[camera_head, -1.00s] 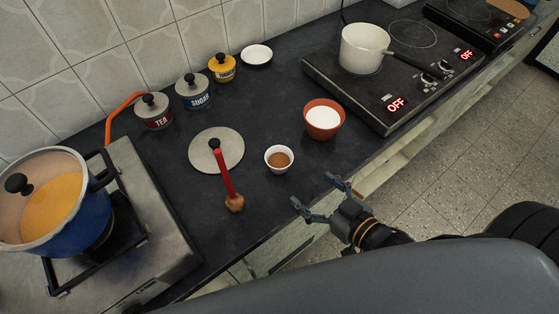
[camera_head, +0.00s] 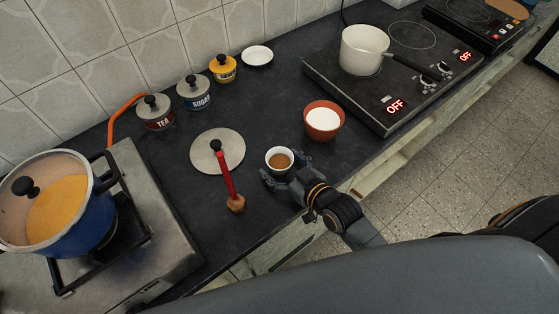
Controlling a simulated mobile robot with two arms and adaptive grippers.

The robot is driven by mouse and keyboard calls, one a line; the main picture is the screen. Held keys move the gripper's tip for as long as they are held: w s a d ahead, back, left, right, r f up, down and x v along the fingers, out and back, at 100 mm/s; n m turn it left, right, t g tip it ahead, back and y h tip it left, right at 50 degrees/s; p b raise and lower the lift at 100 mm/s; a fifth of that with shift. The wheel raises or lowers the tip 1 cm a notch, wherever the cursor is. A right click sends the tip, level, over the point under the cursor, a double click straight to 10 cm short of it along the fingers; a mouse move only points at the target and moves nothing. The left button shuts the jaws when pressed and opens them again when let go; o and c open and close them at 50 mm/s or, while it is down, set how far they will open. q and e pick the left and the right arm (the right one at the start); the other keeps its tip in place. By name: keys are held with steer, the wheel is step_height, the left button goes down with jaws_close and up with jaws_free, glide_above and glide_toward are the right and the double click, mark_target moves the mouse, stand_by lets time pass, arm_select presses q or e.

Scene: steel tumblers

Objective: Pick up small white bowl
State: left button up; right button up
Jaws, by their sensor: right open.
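The small white bowl (camera_head: 280,152) holds a brown substance and stands on the dark counter, near its front edge. My right gripper (camera_head: 284,171) is open at the near side of the bowl, with its fingers low around the bowl's front and sides. Whether the fingers touch the bowl cannot be told. My left gripper is not in view.
A terracotta bowl of white contents (camera_head: 324,121) stands close to the right. A round lid (camera_head: 205,154) and a red-handled utensil (camera_head: 228,180) lie to the left. A white pan (camera_head: 364,50) sits on the hob and a blue pot (camera_head: 88,240) on the gas stove.

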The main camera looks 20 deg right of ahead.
steer(key=shift+w+a, duration=0.1)
steer(key=shift+w, duration=0.05)
steer(key=c, duration=1.3)
